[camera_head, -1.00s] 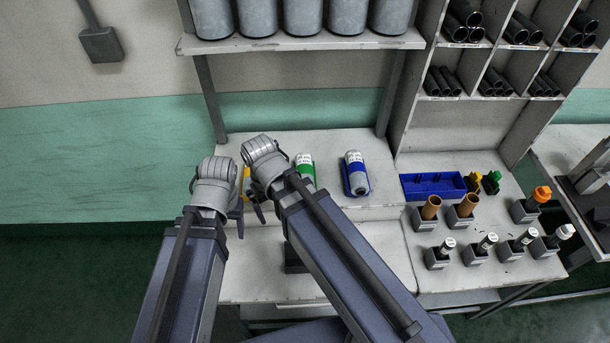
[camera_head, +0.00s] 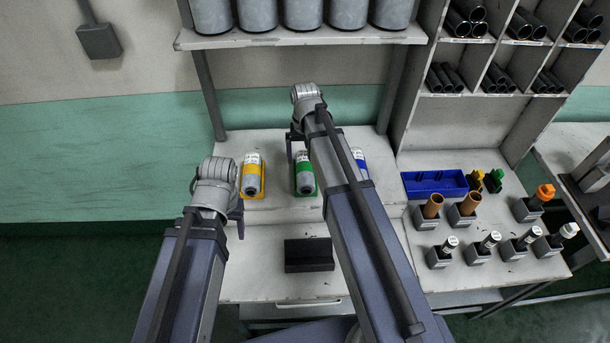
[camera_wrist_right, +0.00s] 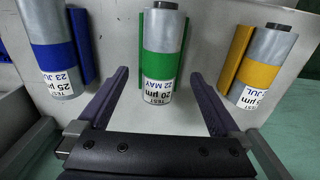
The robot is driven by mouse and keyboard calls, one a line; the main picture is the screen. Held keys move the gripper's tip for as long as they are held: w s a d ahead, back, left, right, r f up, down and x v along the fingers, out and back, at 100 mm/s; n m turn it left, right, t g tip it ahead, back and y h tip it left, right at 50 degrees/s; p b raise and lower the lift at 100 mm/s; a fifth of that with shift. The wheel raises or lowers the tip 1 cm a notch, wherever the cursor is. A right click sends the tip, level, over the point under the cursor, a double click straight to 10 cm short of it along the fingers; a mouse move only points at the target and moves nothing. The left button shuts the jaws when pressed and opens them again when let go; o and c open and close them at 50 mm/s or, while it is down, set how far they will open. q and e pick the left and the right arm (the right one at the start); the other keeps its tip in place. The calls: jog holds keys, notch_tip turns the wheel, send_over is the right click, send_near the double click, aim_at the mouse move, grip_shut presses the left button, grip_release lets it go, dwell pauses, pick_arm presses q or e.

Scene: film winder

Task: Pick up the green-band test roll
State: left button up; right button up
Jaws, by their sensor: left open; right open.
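The green-band test roll (camera_head: 305,176) is a grey cylinder with a green band and a white label, resting in a green cradle on the bench. In the right wrist view the green-band test roll (camera_wrist_right: 165,58) lies ahead, between the lines of my right gripper's open fingers (camera_wrist_right: 160,98), its label end toward me. The label reads 20 µm, 22 MAY.
A yellow-band roll (camera_head: 252,176) sits left of the green one, and a blue-band roll (camera_head: 359,160) sits right, partly behind my right arm. A black block (camera_head: 309,255) lies in front. A blue bin (camera_head: 434,184) and several small holders stand at the right.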

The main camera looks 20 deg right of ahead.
aim_at(305, 166)
jog(key=shift+s+f+b, duration=0.1)
jog(key=shift+f+b, duration=2.5)
jog(key=shift+f, duration=0.15)
jog(key=shift+r, duration=0.1)
jog(key=shift+c, duration=0.2)
grip_shut()
